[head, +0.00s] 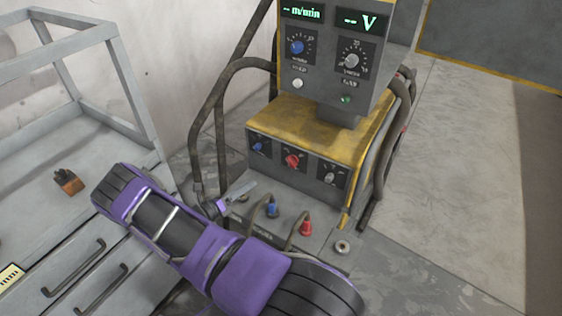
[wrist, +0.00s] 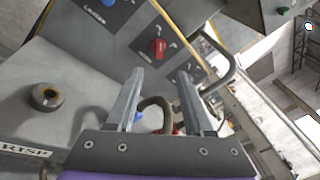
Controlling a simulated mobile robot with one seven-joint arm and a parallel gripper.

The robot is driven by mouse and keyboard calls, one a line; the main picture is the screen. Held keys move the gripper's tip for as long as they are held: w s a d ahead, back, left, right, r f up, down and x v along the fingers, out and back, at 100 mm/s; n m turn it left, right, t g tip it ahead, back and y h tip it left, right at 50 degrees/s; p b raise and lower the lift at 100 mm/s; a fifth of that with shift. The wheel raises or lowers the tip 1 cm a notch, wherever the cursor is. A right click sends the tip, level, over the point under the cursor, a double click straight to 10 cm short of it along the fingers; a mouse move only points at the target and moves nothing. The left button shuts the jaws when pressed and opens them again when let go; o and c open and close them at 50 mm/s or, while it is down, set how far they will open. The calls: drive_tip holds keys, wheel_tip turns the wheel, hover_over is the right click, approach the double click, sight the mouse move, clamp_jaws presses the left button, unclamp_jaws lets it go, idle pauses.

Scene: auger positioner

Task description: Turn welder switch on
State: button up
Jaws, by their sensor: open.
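The welder (head: 320,120) is a grey and yellow cabinet. Its lower panel has a blue knob (head: 258,147), a red knob (head: 292,160) and a grey knob (head: 330,177). The red knob also shows in the wrist view (wrist: 158,47), beyond my fingertips and apart from them. Which control is the switch cannot be told for sure. My gripper (wrist: 159,78) is open and empty, its fingers apart. The displays (head: 359,20) are lit and show dashes.
A blue plug (head: 272,210) and a red plug (head: 306,228) with cables rise below the panel, close to my gripper. A bare socket (head: 342,247) is to their right. Thick hoses (head: 220,120) run along the welder's left. A grey drawer bench (head: 60,225) stands at left.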

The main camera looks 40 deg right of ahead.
sight(292, 161)
drive_tip(key=d, duration=1.7)
drive_tip(key=shift+d+f+b, duration=0.2)
drive_tip(key=shift+b, duration=0.2)
clamp_jaws()
